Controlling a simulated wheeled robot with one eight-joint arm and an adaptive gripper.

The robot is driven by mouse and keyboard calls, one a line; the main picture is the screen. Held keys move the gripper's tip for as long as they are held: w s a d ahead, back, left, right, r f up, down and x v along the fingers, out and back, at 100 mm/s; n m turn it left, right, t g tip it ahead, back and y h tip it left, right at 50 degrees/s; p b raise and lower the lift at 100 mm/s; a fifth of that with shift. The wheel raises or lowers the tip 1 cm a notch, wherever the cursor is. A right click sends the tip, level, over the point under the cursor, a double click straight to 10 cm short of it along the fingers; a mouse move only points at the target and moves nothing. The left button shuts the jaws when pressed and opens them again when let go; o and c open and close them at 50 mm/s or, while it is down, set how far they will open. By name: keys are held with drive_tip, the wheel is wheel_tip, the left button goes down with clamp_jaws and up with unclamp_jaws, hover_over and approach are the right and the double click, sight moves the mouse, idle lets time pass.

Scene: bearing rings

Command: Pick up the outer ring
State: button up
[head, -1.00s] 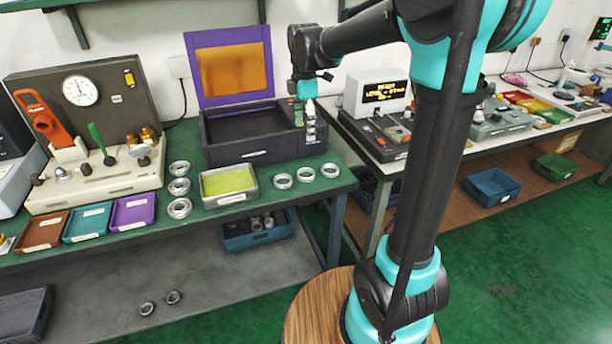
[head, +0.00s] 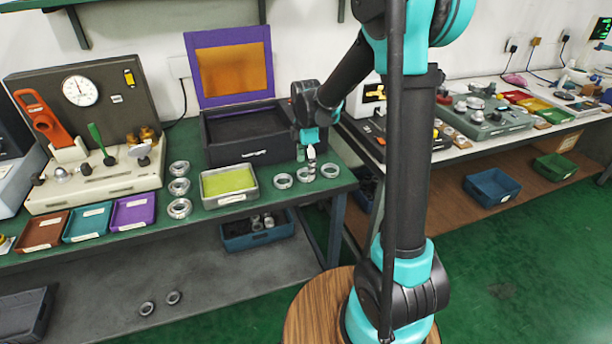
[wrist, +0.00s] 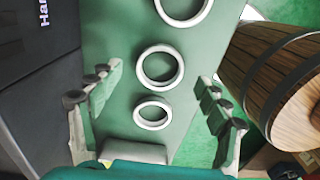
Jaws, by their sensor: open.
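Three metal rings lie in a row on the green bench, to the right of the shallow tray: a left ring (head: 283,188), a middle ring (head: 304,181) and a right ring (head: 331,177). I cannot tell which ring the task means. My gripper (head: 309,158) is above the row, near the middle and right rings. In the wrist view my gripper (wrist: 160,74) is open and empty. A mid-frame ring (wrist: 141,66) and a smaller-looking ring (wrist: 136,115) show between its spread fingers. Another ring (wrist: 183,24) is cut by the top edge.
A metal tray (head: 231,203) with a yellow-green lining stands left of the row. Several more rings (head: 180,215) form a column beyond it. An open black case (head: 250,154) with a purple-framed lid stands behind. The bench's front edge is close to the rings.

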wheel_tip(320, 180, down, 2)
drive_tip(key=c, duration=1.3)
drive_tip(key=shift+r, duration=0.1)
